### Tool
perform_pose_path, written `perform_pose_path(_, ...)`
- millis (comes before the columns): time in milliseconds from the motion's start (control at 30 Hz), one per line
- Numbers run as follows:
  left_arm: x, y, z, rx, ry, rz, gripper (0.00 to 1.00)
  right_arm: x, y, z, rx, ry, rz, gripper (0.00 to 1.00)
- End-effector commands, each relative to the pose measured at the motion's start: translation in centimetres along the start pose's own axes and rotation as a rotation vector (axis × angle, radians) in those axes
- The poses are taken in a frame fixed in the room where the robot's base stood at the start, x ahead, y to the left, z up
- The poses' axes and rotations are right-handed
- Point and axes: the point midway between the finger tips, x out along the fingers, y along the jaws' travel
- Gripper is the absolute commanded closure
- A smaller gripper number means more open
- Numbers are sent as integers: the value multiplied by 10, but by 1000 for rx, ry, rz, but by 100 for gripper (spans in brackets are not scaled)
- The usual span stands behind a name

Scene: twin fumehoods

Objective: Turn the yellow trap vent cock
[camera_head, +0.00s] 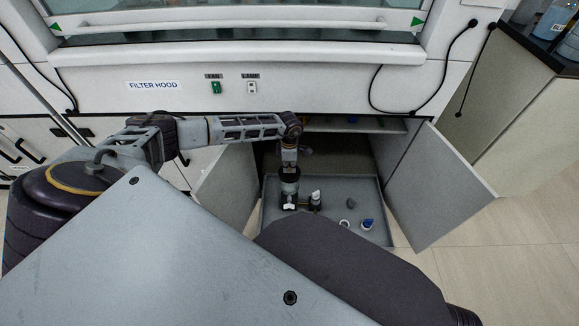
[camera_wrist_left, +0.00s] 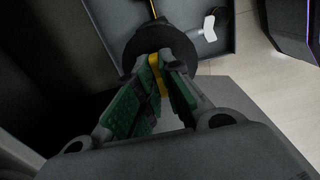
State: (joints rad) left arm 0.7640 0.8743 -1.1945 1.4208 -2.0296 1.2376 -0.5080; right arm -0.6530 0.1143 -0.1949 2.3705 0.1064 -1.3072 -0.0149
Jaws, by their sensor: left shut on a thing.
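The yellow trap vent cock (camera_wrist_left: 155,76) shows in the left wrist view as a narrow yellow strip between the green finger pads. My left gripper (camera_wrist_left: 160,84) is shut on it. In the head view my left gripper (camera_head: 289,188) points down into the open cabinet under the filter hood, over the left part of a grey tray. The cock cannot be made out there, as the gripper covers it. A dark round part in the wrist view hides some of the area past the fingertips. My right gripper does not show.
The grey tray (camera_head: 333,238) also holds a small white-topped item (camera_head: 316,196), a white ring (camera_head: 345,224) and a blue and white item (camera_head: 367,224). Open cabinet doors stand at the left (camera_head: 228,184) and right (camera_head: 440,190) of the tray. A shelf (camera_head: 350,125) lies above.

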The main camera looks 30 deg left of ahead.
Motion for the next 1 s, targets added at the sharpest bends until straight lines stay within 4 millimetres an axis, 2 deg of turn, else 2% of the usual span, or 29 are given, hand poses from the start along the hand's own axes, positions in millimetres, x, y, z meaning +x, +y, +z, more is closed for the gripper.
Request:
perform_pose_path(267, 0, 0, 0, 4, -1, 2, 100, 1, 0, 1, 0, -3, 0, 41)
perform_pose_path(300, 0, 0, 0, 4, -1, 2, 86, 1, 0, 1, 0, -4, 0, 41)
perform_pose_path(433, 0, 0, 0, 3, -1, 2, 70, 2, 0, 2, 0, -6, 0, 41)
perform_pose_path(800, -1, 0, 0, 1, 0, 1, 70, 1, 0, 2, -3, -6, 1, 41)
perform_pose_path(1000, -11, 0, 0, 1, -1, 1, 70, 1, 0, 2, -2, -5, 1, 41)
